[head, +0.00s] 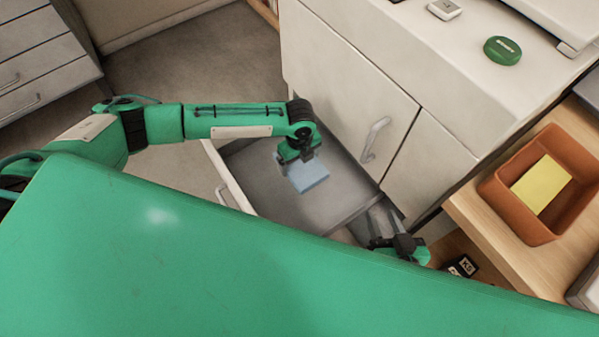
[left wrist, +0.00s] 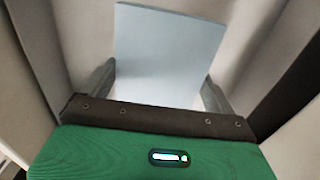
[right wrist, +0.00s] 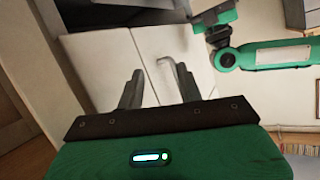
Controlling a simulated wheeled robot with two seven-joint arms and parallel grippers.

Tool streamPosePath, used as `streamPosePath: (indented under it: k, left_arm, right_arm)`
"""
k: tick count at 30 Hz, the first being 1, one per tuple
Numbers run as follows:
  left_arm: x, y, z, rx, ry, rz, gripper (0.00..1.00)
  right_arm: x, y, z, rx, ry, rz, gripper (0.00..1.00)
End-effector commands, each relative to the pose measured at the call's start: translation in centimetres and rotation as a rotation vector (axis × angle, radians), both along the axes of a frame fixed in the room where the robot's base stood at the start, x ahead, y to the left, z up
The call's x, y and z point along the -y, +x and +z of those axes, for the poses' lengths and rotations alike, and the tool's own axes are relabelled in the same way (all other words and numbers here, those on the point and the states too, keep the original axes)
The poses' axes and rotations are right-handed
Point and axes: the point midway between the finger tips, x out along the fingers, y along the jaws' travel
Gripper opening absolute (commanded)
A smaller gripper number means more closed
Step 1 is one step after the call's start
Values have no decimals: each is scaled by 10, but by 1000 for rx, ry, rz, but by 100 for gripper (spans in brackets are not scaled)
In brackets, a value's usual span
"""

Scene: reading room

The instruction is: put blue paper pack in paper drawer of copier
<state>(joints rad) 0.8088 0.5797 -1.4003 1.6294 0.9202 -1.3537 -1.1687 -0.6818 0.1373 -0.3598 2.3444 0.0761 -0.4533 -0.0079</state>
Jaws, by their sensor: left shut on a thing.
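The blue paper pack (head: 311,179) is in the pulled-out paper drawer (head: 268,200) of the copier (head: 350,75), over the drawer's grey floor; I cannot tell whether it touches the floor. My left gripper (head: 297,166) is above the drawer, shut on the pack. In the left wrist view the pack (left wrist: 168,55) sits between the two fingers. My right gripper (head: 398,243) is near the drawer's right side, low in the head view. In the right wrist view its fingers (right wrist: 158,88) are apart with nothing between them.
A cabinet door with a handle (head: 374,139) is beside the open drawer. A wooden table on the right bears an orange tray (head: 514,215) with a yellow pack (head: 541,184) in it. A green disc (head: 502,50) lies on the copier's top. A drawer unit (head: 40,70) stands at the far left.

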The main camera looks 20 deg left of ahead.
Motion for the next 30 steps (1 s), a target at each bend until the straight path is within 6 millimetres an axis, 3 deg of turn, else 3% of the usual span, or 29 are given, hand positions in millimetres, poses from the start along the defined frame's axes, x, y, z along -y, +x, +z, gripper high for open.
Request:
streamPosePath:
  k: [3,11,18,30]
  left_arm:
    - [0,1,-20,1,0,1,59]
    - [0,0,-38,1,-1,1,59]
    - [0,0,-64,1,-1,1,59]
    - [0,0,-68,1,-1,1,59]
  right_arm:
    - [-5,3,4,68,35,-5,36]
    - [-5,11,18,160,68,-19,36]
    - [3,29,51,334,110,-54,36]
    - [4,31,59,366,118,-61,36]
